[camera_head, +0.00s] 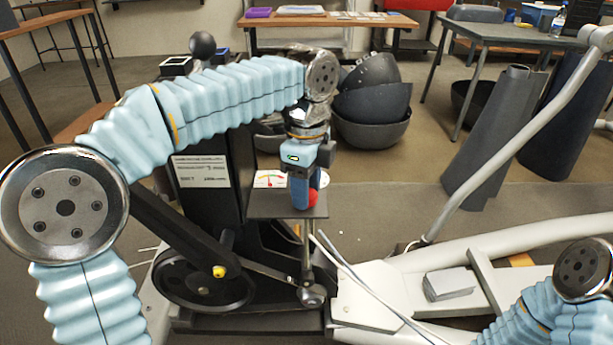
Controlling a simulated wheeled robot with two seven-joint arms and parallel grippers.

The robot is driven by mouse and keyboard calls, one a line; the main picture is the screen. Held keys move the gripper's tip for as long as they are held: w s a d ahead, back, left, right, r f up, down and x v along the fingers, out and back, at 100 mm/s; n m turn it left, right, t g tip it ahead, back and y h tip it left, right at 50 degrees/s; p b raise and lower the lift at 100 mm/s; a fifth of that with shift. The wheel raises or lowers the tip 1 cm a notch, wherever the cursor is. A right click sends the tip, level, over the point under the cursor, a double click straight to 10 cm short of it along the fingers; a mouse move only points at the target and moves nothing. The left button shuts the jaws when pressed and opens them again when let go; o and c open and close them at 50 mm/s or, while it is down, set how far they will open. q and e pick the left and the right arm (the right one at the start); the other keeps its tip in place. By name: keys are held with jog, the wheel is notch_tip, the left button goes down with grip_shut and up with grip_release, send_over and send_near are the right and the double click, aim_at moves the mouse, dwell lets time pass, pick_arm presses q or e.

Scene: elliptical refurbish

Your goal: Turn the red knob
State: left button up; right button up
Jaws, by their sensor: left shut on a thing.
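The red knob (313,198) is on the front of the elliptical machine, at the small dark console shelf (280,207) in the middle of the view. Only its right part shows; my gripper covers the rest. My left gripper (302,200) reaches down over the knob from above, its blue fingers shut on it. A white dial with a red and green scale (270,179) is just left of the gripper. My right arm shows only at the bottom right corner, and its gripper is out of view.
The elliptical's black column (207,180) stands left of the gripper, with a flywheel (203,280) below. A grey handle bar (510,150) slants up at the right. Pale frame beams (380,300) lie low in front. Stacked dark bowls (372,103) and tables are behind.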

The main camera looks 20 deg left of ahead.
pick_arm(q)
jog(key=n+p, duration=0.2)
jog(key=shift+r+n, duration=0.15)
jog(key=shift+n, duration=0.25)
jog(key=n+p, duration=0.2)
jog(key=n, duration=0.1)
jog(key=shift+n, duration=0.3)
jog(key=n+p, duration=0.1)
jog(key=n, duration=0.2)
jog(key=shift+n+p, duration=0.3)
jog(key=n+p, duration=0.1)
jog(key=n, duration=0.2)
jog(key=shift+n, duration=0.4)
jog(key=n+p, duration=0.1)
jog(key=n, duration=0.2)
jog(key=shift+n, duration=0.3)
jog(key=n+p, duration=0.1)
jog(key=n, duration=0.2)
jog(key=shift+n, duration=0.3)
jog(key=n, duration=0.4)
jog(key=shift+p, duration=0.3)
jog(key=shift+f+n, duration=0.2)
jog(key=shift+n, duration=1.8)
